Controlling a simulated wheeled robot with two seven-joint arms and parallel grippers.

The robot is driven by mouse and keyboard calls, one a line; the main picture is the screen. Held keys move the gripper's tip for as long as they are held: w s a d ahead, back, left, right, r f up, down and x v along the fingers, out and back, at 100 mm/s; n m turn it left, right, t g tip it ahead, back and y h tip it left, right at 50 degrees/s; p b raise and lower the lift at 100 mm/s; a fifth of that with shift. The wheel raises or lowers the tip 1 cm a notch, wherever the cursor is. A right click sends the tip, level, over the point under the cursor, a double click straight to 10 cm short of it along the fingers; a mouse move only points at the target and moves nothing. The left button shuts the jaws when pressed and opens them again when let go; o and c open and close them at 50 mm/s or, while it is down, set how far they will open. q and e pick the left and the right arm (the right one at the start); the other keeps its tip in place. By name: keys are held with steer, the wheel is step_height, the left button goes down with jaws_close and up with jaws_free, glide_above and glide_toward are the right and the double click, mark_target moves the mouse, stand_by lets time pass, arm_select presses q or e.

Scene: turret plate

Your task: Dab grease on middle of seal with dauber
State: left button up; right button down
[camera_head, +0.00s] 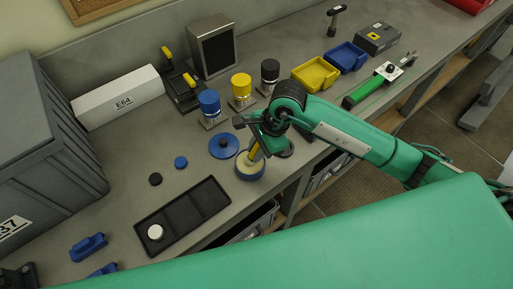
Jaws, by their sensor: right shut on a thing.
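My right gripper (262,142) reaches in from the right, pointing down, and is shut on a yellow-handled dauber (254,153). The dauber's lower end is at a round blue tin (243,175) with a cream-coloured filling; whether it touches the filling is too small to tell. A blue round lid (223,146) lies just left of the tin. I cannot tell for sure which piece is the seal: a small black disc (155,179), a small blue disc (181,162) and a white disc (155,231) are in view. My left gripper is not clearly in view.
A black compartment tray (184,216) holds the white disc in its left compartment. Blue, yellow and black-capped jars (241,88) stand behind the tin. A grey crate (50,140) fills the left. Blue pieces (88,247) lie front left. Yellow and blue bins (316,75) stand behind right.

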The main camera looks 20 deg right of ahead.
steer(key=shift+s+f+b, duration=0.1)
steer(key=shift+f+b, duration=0.05)
steer(key=shift+b, duration=0.15)
stand_by(1.2)
step_height(320, 180, up, 2)
steer(key=shift+r+p, duration=0.1)
steer(key=shift+p, duration=0.35)
steer(key=shift+r+p, duration=0.8)
steer(key=shift+r, duration=1.7)
steer(key=shift+d+f+n+g, duration=0.2)
steer(key=shift+d+n, duration=0.15)
steer(key=shift+n, duration=0.2)
steer(key=shift+d+f+n+g, duration=0.1)
steer(key=shift+d+n+g, duration=0.1)
steer(key=shift+d+n, duration=0.25)
steer(key=d+n+g+h+b, duration=0.1)
steer(key=d+n+g+h, duration=0.1)
steer(key=d+n, duration=0.6)
steer(key=shift+d+f+n+g+h, duration=0.35)
steer(key=shift+n+g, duration=0.45)
steer(key=shift+n, duration=1.8)
